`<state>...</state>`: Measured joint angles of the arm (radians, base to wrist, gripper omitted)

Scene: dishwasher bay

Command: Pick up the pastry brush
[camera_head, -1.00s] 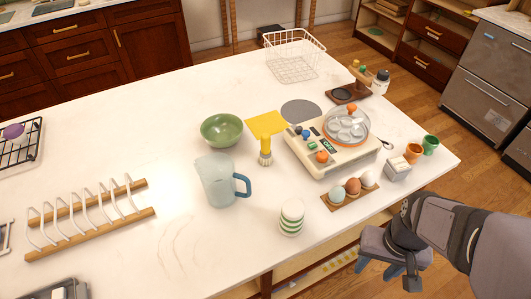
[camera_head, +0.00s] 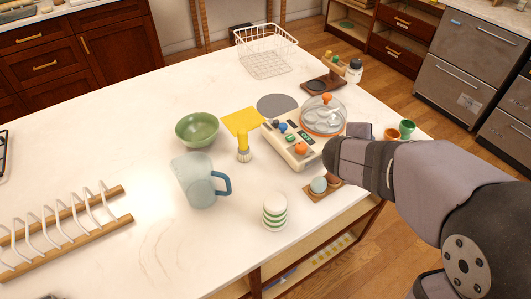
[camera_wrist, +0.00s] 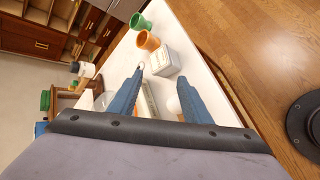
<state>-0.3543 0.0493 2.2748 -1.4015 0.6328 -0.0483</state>
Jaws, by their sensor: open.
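The pastry brush (camera_head: 243,147) stands upright on the white counter in the head view, yellow handle up and pale bristled end down. It is between the green bowl and the cream machine, behind the blue-handled jug. My gripper shows in the wrist view (camera_wrist: 160,80) with its two blue fingers apart and nothing held between them. In the head view my arm reaches in from the right over the egg board, to the right of the brush and apart from it. My fingertips are hidden there. The brush does not show in the wrist view.
A jug (camera_head: 196,182), a green bowl (camera_head: 197,129) and a striped jar (camera_head: 275,212) surround the brush. The domed machine (camera_head: 293,143) stands between brush and arm. An egg board (camera_head: 318,193) lies under the arm. Orange (camera_wrist: 148,41) and green (camera_wrist: 140,22) cups stand near the counter edge.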

